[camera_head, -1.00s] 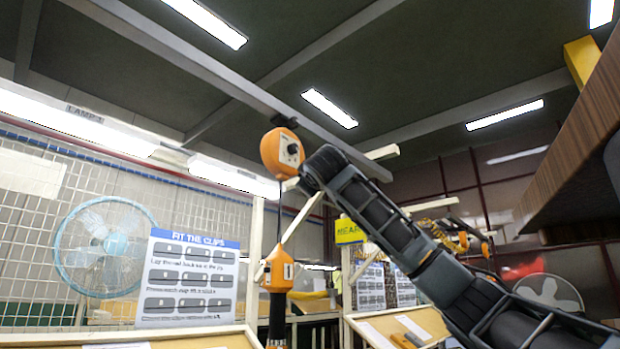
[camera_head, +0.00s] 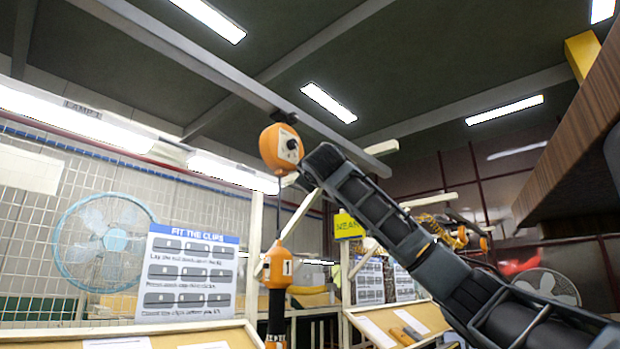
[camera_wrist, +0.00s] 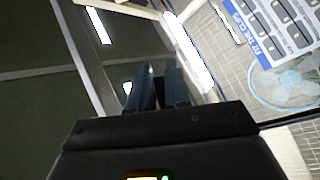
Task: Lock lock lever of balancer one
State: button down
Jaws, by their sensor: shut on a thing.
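My gripper's fingers are hidden in the head view. In the wrist view my gripper (camera_wrist: 156,88) has its fingers close together, shut on a small brownish thing that I cannot clearly identify. I cannot make out the lock lever, and the balancer does not show in the wrist view.
A long overhead beam (camera_head: 215,70) runs above the balancer. A wood-coloured slab (camera_head: 575,150) juts in at the right edge. A clip poster (camera_head: 188,272) and a blue fan (camera_head: 103,243) are at the left. Sloped benches stand below.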

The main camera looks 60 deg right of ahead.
jog(key=shift+f, duration=0.1)
jog(key=shift+w+n+t+b, duration=0.1)
jog(key=shift+n+t+b, duration=0.25)
jog(key=shift+n, duration=0.15)
jog(key=shift+r+n+t+h, duration=0.35)
jog(key=shift+n+t, duration=0.2)
jog(key=shift+n, duration=0.25)
jog(key=c, duration=1.2)
grip_release()
jog(key=shift+o, duration=0.2)
jog(key=b+v, duration=0.2)
jog(key=v, duration=0.5)
jog(key=shift+s+a+f+b, duration=0.2)
jog(key=shift+s+b, duration=0.1)
jog(key=shift+b, duration=0.05)
